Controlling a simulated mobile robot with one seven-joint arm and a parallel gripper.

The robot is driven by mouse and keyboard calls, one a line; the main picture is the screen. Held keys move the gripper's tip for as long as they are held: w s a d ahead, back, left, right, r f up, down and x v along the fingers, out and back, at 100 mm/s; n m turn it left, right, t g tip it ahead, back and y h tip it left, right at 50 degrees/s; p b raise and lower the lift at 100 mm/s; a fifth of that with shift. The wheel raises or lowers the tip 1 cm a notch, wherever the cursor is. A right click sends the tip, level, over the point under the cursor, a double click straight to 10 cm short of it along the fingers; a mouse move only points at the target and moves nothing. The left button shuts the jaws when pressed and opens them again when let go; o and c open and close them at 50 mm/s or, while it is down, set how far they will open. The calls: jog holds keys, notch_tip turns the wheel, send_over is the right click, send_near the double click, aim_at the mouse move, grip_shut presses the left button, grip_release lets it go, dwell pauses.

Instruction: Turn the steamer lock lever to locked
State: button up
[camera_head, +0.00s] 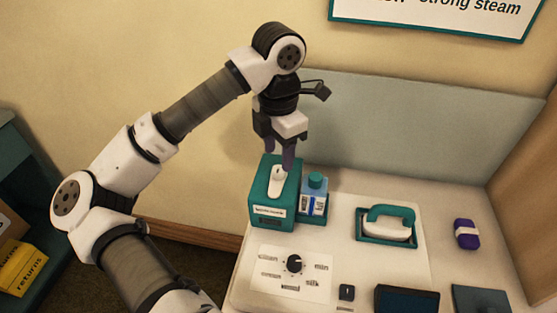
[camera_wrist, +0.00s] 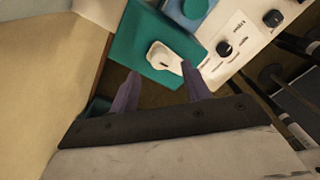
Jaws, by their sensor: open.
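The steamer (camera_head: 258,215) is a teal box with a label on its front, at the left end of the white counter. Its white lock lever (camera_head: 277,185) lies on the top face; any lock markings are too small to read. My gripper (camera_head: 280,160) points down over the back of this top, fingers apart and empty. In the wrist view, the lever (camera_wrist: 163,57) shows just beyond the fingertips (camera_wrist: 160,70), its narrow end near the right finger. I cannot tell whether that finger touches it. The teal top also shows there (camera_wrist: 127,45).
A dial panel (camera_head: 275,280) lies in front. A teal-handled iron (camera_head: 387,226) on a tray and a purple item (camera_head: 466,234) are to the right. A grey back panel (camera_head: 410,130) rises behind.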

aim_at(278, 168)
jog(key=shift+f+p, duration=0.4)
jog(key=shift+f, duration=1.8)
jog(key=c, duration=1)
